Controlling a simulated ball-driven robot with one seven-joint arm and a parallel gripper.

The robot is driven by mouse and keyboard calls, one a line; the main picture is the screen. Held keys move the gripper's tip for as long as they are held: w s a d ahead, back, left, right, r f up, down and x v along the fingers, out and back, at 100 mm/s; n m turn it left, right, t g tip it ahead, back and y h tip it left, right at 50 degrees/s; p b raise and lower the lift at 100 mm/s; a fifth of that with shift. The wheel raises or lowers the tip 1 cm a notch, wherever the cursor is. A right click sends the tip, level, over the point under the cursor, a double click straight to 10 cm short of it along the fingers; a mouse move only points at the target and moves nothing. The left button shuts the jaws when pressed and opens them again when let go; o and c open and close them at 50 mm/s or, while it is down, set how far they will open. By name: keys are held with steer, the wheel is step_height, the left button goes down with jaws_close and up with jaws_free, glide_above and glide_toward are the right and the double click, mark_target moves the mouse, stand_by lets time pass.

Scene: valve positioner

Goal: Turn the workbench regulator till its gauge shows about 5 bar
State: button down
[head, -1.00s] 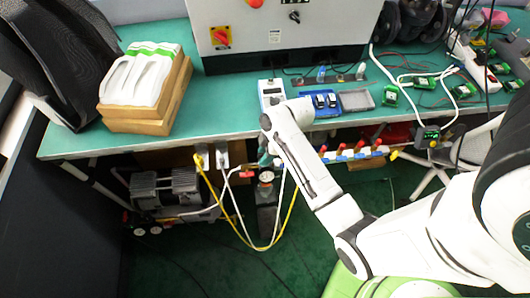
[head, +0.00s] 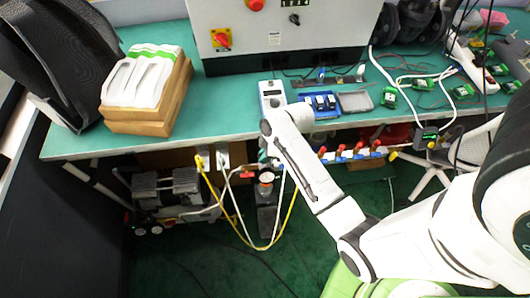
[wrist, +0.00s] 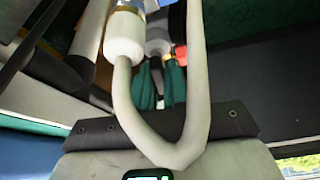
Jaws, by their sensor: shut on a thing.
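The regulator hangs below the front edge of the workbench (head: 110,148). Its round gauge (head: 266,177) faces up towards the head camera, too small to read. My gripper (wrist: 160,86) shows two teal fingers in the wrist view, close together and shut on the regulator's grey knob (wrist: 158,42), which they partly hide. The knob's turn angle cannot be told.
A white hose (wrist: 198,80) loops close in front of my gripper in the wrist view. Coloured valves (head: 350,154) line the bench edge to the right.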

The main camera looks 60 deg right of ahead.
steer(key=c, duration=1.2)
jaws_free()
steer(key=v, duration=1)
steer(key=shift+r, duration=0.3)
steer(key=shift+s+d, duration=0.1)
steer(key=shift+s, duration=0.05)
steer(key=s+a+m+g+h, duration=0.2)
steer(key=s+a+m, duration=0.4)
steer(key=s+a, duration=0.4)
steer(key=a, duration=0.3)
steer(key=shift+f+m+g, duration=0.4)
stand_by(0.4)
